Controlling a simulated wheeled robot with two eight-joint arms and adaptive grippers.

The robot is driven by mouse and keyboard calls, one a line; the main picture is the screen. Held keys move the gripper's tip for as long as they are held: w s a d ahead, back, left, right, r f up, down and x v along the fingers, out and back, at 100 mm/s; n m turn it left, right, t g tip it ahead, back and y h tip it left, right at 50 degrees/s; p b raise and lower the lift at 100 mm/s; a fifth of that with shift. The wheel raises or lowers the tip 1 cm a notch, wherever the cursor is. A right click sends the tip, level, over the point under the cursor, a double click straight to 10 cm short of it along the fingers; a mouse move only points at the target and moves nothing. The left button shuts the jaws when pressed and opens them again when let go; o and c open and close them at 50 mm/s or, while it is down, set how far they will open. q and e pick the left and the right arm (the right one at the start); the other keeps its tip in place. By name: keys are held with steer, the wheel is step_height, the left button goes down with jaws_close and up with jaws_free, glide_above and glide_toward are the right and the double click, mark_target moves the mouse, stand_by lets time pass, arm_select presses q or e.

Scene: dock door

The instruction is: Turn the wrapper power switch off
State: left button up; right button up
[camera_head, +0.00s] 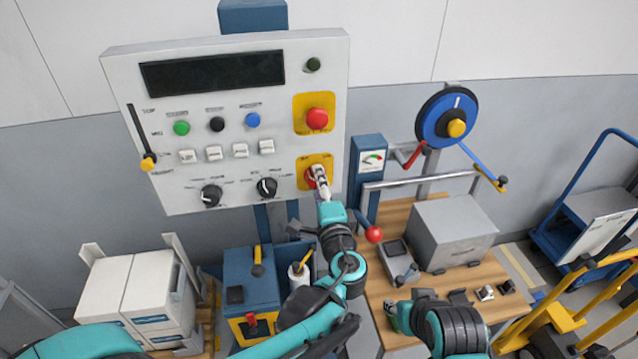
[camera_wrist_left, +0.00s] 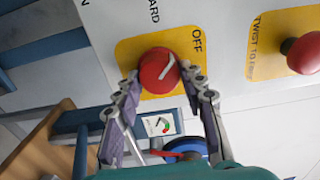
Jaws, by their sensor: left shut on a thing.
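The wrapper power switch is a red rotary knob (camera_wrist_left: 160,70) on a yellow plate with the word OFF beside it. A slanted white line crosses the knob; I cannot tell which end is the pointer. In the head view its yellow plate (camera_head: 305,162) is at the lower right of the grey control panel (camera_head: 225,165), and the gripper partly hides the knob. My left gripper (camera_head: 318,178) is shut on the knob, one finger on each side in the wrist view (camera_wrist_left: 162,95).
A red mushroom button (camera_head: 317,118) sits just above the switch on another yellow plate. Black dials (camera_head: 267,187) lie to its left. A blue gauge box (camera_head: 368,165) and a red-ended lever (camera_head: 373,234) stand close right. A wooden bench (camera_head: 395,215) holds a grey box (camera_head: 450,235).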

arm_select(q)
steer(key=o, duration=1.2)
steer(key=s, duration=0.4)
steer(key=s+d, duration=0.1)
steer(key=s, duration=0.3)
steer(key=s+d, duration=0.1)
steer(key=s, duration=0.2)
steer(key=shift+s+d, duration=0.15)
steer(key=shift+s, duration=0.25)
